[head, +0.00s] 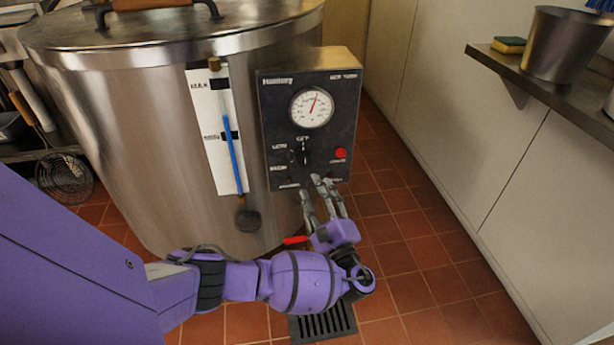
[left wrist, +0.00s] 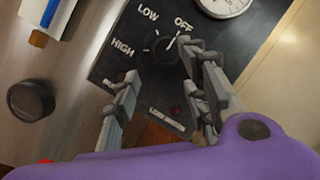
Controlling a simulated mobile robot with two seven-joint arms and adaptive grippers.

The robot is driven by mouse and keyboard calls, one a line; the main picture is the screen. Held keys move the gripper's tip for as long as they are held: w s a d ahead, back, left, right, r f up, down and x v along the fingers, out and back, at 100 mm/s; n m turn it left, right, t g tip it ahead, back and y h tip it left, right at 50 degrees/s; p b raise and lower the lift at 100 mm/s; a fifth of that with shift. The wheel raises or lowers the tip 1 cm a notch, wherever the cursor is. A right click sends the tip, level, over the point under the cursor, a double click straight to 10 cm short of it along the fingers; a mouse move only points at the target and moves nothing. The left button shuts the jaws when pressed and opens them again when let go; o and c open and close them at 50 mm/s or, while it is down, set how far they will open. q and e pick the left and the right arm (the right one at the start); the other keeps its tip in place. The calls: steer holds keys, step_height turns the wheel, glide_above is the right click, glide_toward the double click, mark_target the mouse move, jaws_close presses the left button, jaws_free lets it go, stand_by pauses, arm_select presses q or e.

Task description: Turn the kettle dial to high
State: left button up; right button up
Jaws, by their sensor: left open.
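The steel kettle (head: 130,140) carries a black control panel (head: 272,112) on its front right. A small black dial (head: 304,157) sits low on this panel, beneath the OFF label. In the left wrist view the dial (left wrist: 164,50) shows up close, its white mark directed up and right toward OFF. LOW and HIGH are printed to its left. My left gripper (head: 318,186) is open and empty just below and in front of the dial. In the left wrist view its fingers (left wrist: 163,76) are spread below the dial, apparently apart from it. My right gripper is out of view.
A round thermometer gauge (head: 312,107) and a red light (head: 341,153) are on the panel. A sight gauge with blue tube (head: 233,150) and a dark knob (head: 248,221) are to its left. A shelf (head: 545,85) holds a bucket (head: 567,45). The tiled floor at right is clear.

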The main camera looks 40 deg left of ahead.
mark_target(305, 166)
arm_select(q)
steer(key=b+x, duration=0.1)
steer(key=x, duration=0.6)
steer(key=shift+r, duration=0.2)
steer(key=shift+w+a+r, duration=0.1)
steer(key=shift+w+a, duration=0.05)
steer(key=shift+a, duration=0.05)
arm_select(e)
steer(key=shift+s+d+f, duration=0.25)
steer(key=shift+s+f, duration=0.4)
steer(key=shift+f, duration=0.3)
arm_select(q)
steer(key=shift+c, duration=0.7)
steer(key=c, duration=0.8)
